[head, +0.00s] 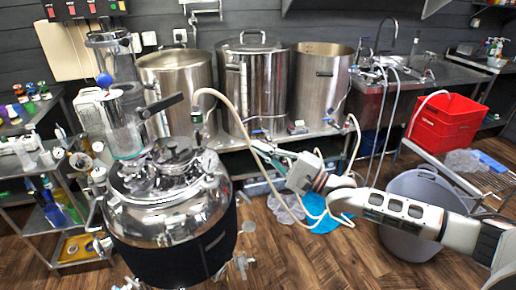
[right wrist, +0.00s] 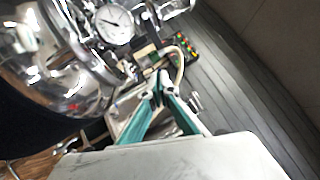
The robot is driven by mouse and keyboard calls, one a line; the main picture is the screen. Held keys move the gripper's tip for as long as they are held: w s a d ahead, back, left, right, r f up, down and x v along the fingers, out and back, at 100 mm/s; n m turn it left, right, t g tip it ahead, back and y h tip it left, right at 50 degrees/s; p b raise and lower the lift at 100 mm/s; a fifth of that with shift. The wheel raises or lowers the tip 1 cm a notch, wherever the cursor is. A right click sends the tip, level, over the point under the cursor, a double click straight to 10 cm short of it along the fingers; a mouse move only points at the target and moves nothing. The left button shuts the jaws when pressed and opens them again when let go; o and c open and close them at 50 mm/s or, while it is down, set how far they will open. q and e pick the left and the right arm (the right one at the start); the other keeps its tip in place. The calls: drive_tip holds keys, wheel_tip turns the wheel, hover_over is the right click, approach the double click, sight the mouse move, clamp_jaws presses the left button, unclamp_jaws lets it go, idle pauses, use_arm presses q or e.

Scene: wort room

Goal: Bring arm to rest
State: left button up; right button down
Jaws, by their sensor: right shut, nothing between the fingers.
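My right arm (head: 400,208) reaches in from the right edge of the head view, stretched toward the middle. My right gripper (head: 262,148) is near the steel vessel (head: 185,205), to the right of its lid. The fingers are shut and empty. In the right wrist view, the teal-sided fingers (right wrist: 160,88) meet at their tips. A round dial gauge (right wrist: 113,24) and shiny steel (right wrist: 60,75) show beyond and left of the fingers. A beige hose (head: 228,104) arcs from the vessel top past the gripper; I cannot tell if they touch. My left gripper is not in view.
Three steel kettles (head: 253,85) stand on a bench behind. A grey bin (head: 405,185) stands by my right forearm, with a red crate (head: 443,122) behind it. A cluttered cart (head: 45,185) is at left. Wooden floor (head: 290,255) is clear at front middle.

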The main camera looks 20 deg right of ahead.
drive_tip(key=s+a+f+n+h, duration=0.2)
drive_tip(key=s+a+f+n, duration=0.15)
drive_tip(key=f, duration=0.35)
drive_tip(key=s+a+f+n+g+h, duration=0.1)
drive_tip(key=s+a+f+n, duration=0.15)
drive_tip(key=s+f, duration=0.3)
drive_tip(key=s+a+f+n+h, duration=0.2)
drive_tip(key=s+f+n, duration=0.15)
drive_tip(key=f, duration=0.45)
drive_tip(key=s+d+f+n+g+h, duration=0.1)
drive_tip(key=s+d+f+n+h, duration=0.2)
drive_tip(key=s+f, duration=0.5)
drive_tip(key=s+d+f+n+g+h, duration=0.2)
drive_tip(key=s+d+f+n+h, duration=0.1)
drive_tip(key=s+f, duration=0.4)
drive_tip(key=s+d+n, duration=0.1)
drive_tip(key=s+d, duration=0.1)
drive_tip(key=shift+s+d+f, duration=0.2)
drive_tip(key=shift+s+f, duration=0.15)
drive_tip(key=shift+f, duration=0.05)
